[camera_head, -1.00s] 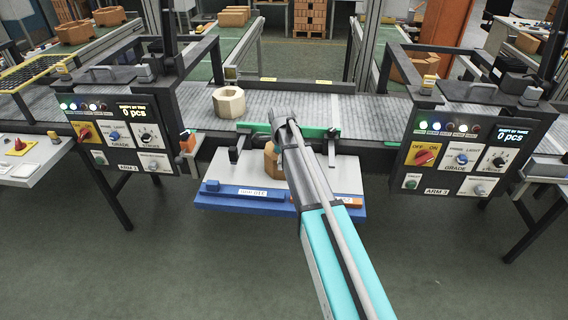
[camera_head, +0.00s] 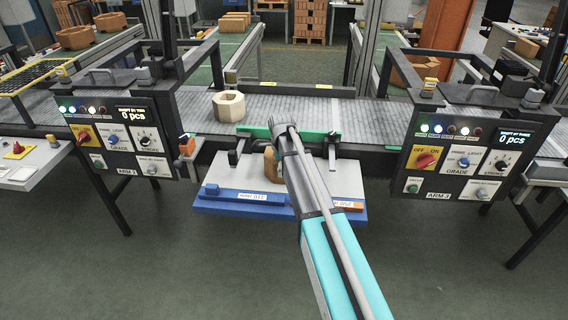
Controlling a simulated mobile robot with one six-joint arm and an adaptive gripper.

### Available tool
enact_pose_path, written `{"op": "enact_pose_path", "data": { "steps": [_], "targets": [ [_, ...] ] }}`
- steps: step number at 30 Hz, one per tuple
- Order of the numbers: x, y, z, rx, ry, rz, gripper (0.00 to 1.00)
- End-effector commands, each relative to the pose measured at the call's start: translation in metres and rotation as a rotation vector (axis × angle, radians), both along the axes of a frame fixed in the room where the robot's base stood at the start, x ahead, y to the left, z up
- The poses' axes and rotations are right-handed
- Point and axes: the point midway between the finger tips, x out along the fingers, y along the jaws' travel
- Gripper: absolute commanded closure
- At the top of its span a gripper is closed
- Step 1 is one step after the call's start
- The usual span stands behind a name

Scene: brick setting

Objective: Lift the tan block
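A pale tan hexagonal block (camera_head: 229,106) with a hole through its top stands on the grey conveyor, left of my gripper and apart from it. A darker tan-brown block (camera_head: 270,166) sits on the light tray below the conveyor's front edge. Its right side is hidden behind my arm. My gripper (camera_head: 273,124) is above and beyond this block in the picture, over the green bar at the conveyor edge. Its fingers are small and seen from behind, so I cannot tell their opening. I see nothing held in it.
The tray has a blue front edge (camera_head: 238,207) with labels. A green bar (camera_head: 250,131) and black clamps (camera_head: 233,157) stand at its back. Control panels (camera_head: 120,132) and (camera_head: 460,157) flank it. The conveyor (camera_head: 370,115) is clear to the right.

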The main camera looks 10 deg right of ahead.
Motion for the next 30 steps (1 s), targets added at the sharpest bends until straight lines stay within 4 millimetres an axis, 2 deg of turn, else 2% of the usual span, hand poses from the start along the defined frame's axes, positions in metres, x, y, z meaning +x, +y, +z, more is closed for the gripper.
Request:
{"op": "enact_pose_path", "data": {
  "steps": [1,2,12,30],
  "targets": [
    [0.0000,-0.0001,0.0000,0.000,0.000,0.000,0.32],
    [0.0000,-0.0001,0.0000,0.000,0.000,0.000,0.38],
    [-0.0001,-0.0003,-0.0001,0.000,0.000,0.000,1.00],
    [0.0000,-0.0006,0.0060,0.000,0.000,-0.001,1.00]
  ]
}}
